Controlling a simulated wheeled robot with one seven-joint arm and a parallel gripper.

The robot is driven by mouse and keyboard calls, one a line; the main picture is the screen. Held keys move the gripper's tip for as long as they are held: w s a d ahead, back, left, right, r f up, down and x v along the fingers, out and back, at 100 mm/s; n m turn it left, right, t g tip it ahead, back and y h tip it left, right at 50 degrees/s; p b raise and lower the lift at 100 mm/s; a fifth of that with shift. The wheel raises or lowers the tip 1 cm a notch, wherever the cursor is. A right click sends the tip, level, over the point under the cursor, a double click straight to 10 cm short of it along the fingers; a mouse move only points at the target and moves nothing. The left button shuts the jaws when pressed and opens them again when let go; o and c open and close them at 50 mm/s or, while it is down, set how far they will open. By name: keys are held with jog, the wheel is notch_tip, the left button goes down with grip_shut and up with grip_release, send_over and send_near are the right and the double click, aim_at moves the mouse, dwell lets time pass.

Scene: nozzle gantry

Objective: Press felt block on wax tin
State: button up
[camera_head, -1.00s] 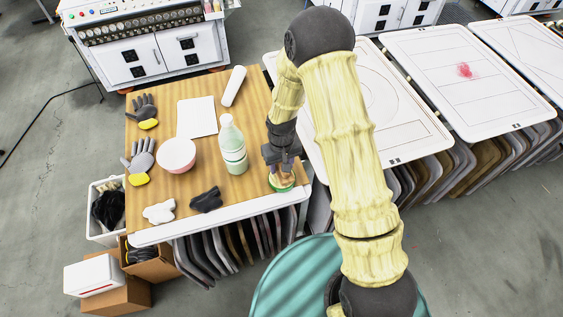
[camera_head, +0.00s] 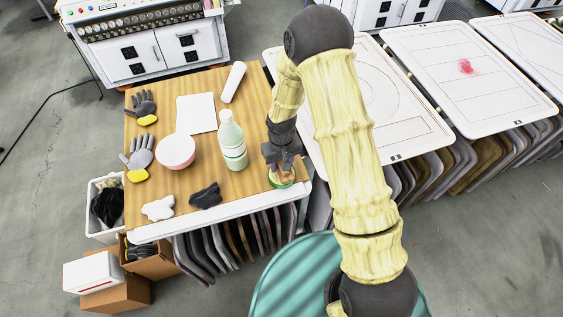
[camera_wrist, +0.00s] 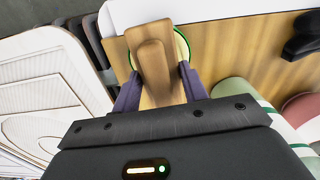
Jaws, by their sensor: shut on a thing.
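The wax tin (camera_head: 284,186) stands near the right front corner of the wooden table; its green rim also shows in the wrist view (camera_wrist: 184,44). The felt block (camera_wrist: 152,58) is a brown piece with a wooden-looking grip over a lighter base. My gripper (camera_wrist: 158,84) is shut on its grip, with a dark finger on each side. In the head view my gripper (camera_head: 283,163) is right above the tin, and the block sits over the tin's top. The fingers and block hide most of the tin. I cannot tell how firmly the block touches the wax.
A white-green bottle (camera_head: 232,142) stands left of my gripper. A pink bowl (camera_head: 176,152), a black cloth (camera_head: 206,196), a white cloth (camera_head: 159,208), gloves (camera_head: 141,151) and a paper sheet (camera_head: 196,114) lie farther left. Framed screens (camera_head: 374,110) are on the right.

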jog(key=shift+s+f+b, duration=0.1)
jog(key=shift+f+b, duration=0.35)
jog(key=shift+f, duration=0.15)
dwell(1.6)
jog(key=shift+r+p, duration=2.45)
jog(key=shift+r, duration=1.15)
